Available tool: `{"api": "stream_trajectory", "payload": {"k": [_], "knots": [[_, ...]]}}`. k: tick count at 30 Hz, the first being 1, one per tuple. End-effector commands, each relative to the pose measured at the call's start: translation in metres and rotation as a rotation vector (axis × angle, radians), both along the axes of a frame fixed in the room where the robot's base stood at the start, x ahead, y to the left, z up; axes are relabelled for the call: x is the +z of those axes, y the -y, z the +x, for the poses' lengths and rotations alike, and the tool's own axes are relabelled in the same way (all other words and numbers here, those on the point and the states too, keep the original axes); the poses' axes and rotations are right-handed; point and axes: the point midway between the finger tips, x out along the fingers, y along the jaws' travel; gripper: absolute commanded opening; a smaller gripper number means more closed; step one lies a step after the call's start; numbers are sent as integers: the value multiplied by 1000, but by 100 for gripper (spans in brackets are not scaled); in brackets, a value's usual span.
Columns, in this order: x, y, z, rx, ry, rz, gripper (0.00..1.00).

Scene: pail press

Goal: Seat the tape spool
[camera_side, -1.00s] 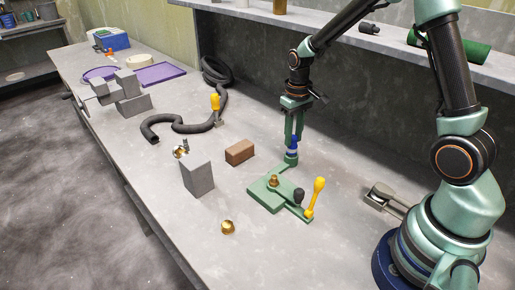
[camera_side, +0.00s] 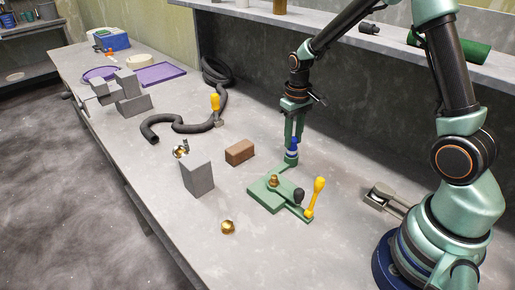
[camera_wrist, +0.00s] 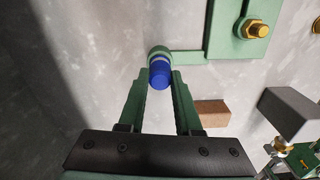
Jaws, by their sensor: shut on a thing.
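The tape spool appears to be the small blue cylinder (camera_side: 292,143); it also shows in the wrist view (camera_wrist: 160,76). My gripper (camera_side: 292,148) points down with its fingers closed on either side of it; the gripper also shows in the wrist view (camera_wrist: 160,82). The spool is in line with a short round green post (camera_side: 291,160) at the far corner of a green fixture (camera_side: 270,195). A pale band shows between blue and green. I cannot tell how deep the spool sits on the post, as the fingers partly hide it.
The fixture carries a brass fitting (camera_side: 273,181), a dark knob (camera_side: 299,195) and a yellow-handled lever (camera_side: 317,192). A brown block (camera_side: 240,152) and a grey block (camera_side: 197,177) stand to the left. A brass piece (camera_side: 228,227) lies in front. A dark hose (camera_side: 180,126) lies behind.

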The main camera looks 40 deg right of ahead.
Motion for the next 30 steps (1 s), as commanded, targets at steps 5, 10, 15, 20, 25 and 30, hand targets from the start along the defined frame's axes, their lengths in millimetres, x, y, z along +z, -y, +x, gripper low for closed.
{"api": "stream_trajectory", "payload": {"k": [5, 10, 15, 20, 25, 30], "knots": [[-5, 0, 0, 0, -1, 0, 0], [-10, 0, 0, 0, -2, 0, 0], [-14, 0, 0, 0, 0, 0, 0], [-14, 0, 0, 0, 0, 0, 0], [-14, 0, 0, 0, 0, 0, 37], [-14, 0, 0, 0, 0, 0, 68]]}}
